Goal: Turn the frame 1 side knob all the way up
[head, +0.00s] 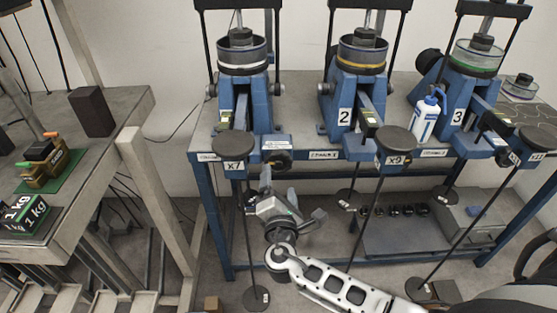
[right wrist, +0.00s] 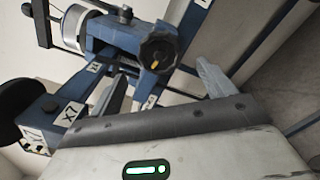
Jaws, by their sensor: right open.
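Frame 1 (head: 243,100) is the leftmost blue lever frame on the bench in the head view; it also shows in the right wrist view (right wrist: 108,32). Its side knob (head: 281,160) is round and black, at the frame's front just right of the X7 disc. In the right wrist view the knob (right wrist: 160,45) faces the camera, with a small orange mark near its lower edge. My right gripper (head: 278,188) is open and empty, just below the knob in the head view. In the right wrist view its fingers stand apart, with the knob beyond the gap between them, not touched. My left gripper is out of view.
The black X7 disc (head: 233,144) on its stand is close left of the knob. Frame 2 (head: 352,95) and frame 3 (head: 467,90) stand to the right, with a white-blue bottle (head: 426,118) between them. A side table (head: 122,105) is at left.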

